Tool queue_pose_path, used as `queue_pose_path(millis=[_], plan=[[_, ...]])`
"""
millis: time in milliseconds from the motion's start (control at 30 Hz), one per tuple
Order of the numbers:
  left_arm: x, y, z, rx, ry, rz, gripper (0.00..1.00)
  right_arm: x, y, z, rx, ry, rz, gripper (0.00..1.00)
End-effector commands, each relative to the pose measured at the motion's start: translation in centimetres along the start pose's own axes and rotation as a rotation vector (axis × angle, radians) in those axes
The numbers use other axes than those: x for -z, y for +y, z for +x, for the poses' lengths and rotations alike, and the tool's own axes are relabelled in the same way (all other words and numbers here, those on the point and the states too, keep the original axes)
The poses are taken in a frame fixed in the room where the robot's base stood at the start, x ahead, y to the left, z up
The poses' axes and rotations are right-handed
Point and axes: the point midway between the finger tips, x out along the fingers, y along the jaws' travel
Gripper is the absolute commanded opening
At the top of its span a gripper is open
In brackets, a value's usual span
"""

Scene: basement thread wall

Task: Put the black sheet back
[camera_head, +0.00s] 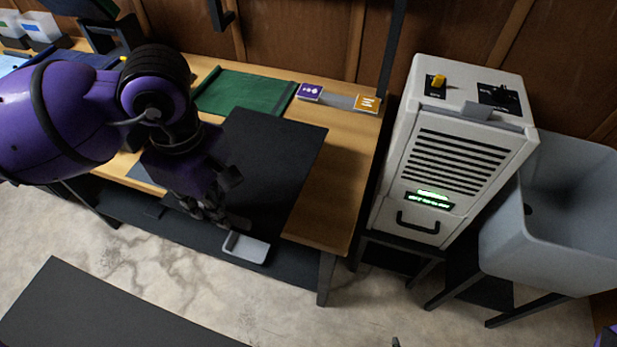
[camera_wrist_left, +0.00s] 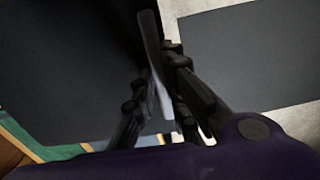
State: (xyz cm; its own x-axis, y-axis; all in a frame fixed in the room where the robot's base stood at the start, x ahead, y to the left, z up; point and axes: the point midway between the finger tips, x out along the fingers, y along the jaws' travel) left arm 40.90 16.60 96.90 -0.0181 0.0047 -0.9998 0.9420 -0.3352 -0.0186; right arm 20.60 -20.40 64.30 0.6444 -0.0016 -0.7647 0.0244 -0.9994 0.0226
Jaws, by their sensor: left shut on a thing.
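The black sheet (camera_head: 270,150) lies flat over the wooden workbench and reaches its front edge. My left gripper (camera_head: 215,212) is at the sheet's front edge, just left of the tab.
A green mat (camera_head: 243,93) lies behind the sheet. A white machine (camera_head: 455,150) and a grey tub (camera_head: 560,240) stand at the right.

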Motion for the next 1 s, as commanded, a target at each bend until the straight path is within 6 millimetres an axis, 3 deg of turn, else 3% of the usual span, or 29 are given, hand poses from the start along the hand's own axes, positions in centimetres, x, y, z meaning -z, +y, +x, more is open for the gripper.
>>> queue_pose_path(millis=[167, 367, 600, 1000], plan=[[-1.8, 1.8, 0.5, -0.003, -0.003, -0.027, 0.0, 0.6, 0.1, -0.1, -0.001, 0.009, -0.001, 0.0], [-5.2, 5.5, 2.5, -0.004, -0.002, -0.026, 0.0, 1.2, 0.3, -0.7, -0.003, 0.013, -0.001, 0.0], [-8.0, 8.7, 6.7, 0.001, -0.001, -0.029, 0.0, 0.6, 0.5, -1.1, -0.006, 0.003, -0.001, 0.0], [-9.6, 10.6, 9.8, 0.0, 0.0, -0.028, 0.0, 0.2, 0.5, -1.1, -0.005, -0.005, -0.001, 0.0]])
